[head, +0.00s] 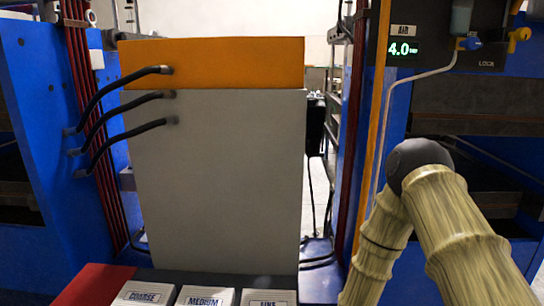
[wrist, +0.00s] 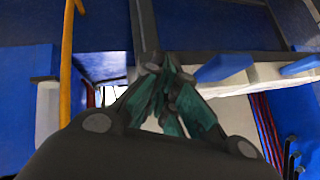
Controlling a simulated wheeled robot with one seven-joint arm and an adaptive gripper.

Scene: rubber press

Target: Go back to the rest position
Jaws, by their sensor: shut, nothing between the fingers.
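My gripper (wrist: 168,95) shows in the wrist view with its dark linkage and green finger pads. Its fingers meet at the tips, and nothing is between them. In the head view my arm rises at the lower right, in front of the right blue press frame. The gripper itself cannot be made out in the head view.
A large grey panel (head: 218,180) with an orange top (head: 215,62) stands in the middle, with black hoses at its left. Boxes marked coarse (head: 143,294), medium (head: 205,296) and fine (head: 267,297) sit below. An air panel (head: 462,50) reading 4.0 is at the upper right.

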